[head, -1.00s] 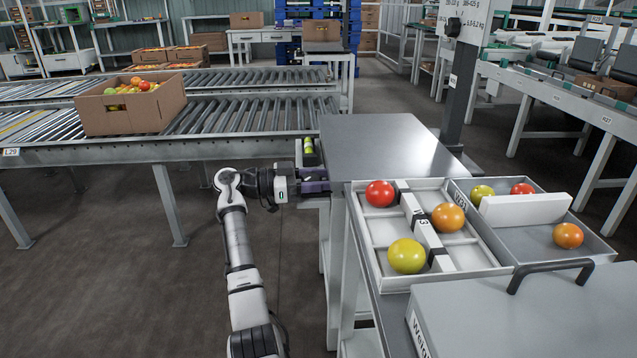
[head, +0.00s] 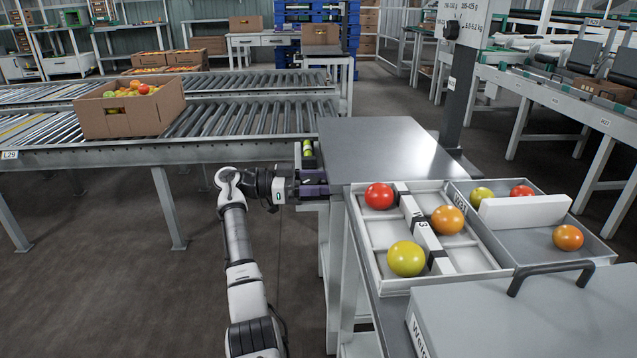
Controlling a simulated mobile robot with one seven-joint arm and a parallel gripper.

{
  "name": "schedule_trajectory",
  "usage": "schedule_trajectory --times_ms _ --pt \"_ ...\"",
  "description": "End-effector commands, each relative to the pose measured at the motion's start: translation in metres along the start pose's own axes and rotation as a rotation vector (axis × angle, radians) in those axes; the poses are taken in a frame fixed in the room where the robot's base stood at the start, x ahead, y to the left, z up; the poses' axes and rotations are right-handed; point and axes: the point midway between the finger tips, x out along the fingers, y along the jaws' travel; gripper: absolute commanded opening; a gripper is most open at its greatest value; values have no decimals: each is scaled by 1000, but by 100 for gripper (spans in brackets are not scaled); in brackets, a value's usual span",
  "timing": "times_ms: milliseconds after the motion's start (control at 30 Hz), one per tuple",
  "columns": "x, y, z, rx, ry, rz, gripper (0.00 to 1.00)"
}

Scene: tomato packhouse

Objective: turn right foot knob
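The scale with its bare steel plate (head: 385,150) stands beyond the trays. At its left side is a small bubble level (head: 308,148) with a yellow-green vial. My gripper (head: 313,187) is at the scale's left side, just below the level and under the plate's edge. Purple parts show at its end, but I cannot tell whether its fingers are open or shut. The foot knob cannot be made out; the gripper and the scale's edge hide that spot. Whether the gripper touches a knob cannot be seen.
A tray with a red, an orange and a yellow tomato (head: 406,259) and a grey bin (head: 540,240) stand in front of the plate. A grey lidded case (head: 520,315) is nearest. A roller conveyor (head: 250,150) carries a tomato carton (head: 130,112) at left.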

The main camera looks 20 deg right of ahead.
Motion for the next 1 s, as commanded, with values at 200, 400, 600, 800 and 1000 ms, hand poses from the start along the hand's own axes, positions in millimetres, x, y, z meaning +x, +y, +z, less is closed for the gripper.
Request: schedule_trajectory --times_ms 200,400,600,800,1000 --pt "-10 0 -1 -1 0 -1 51" --pt "-50 -1 -3 -2 1 -4 51" --pt "-96 -1 -2 -3 1 -2 51" --pt "-123 -1 0 -2 -1 0 51" --pt "-135 0 0 -1 0 0 51"
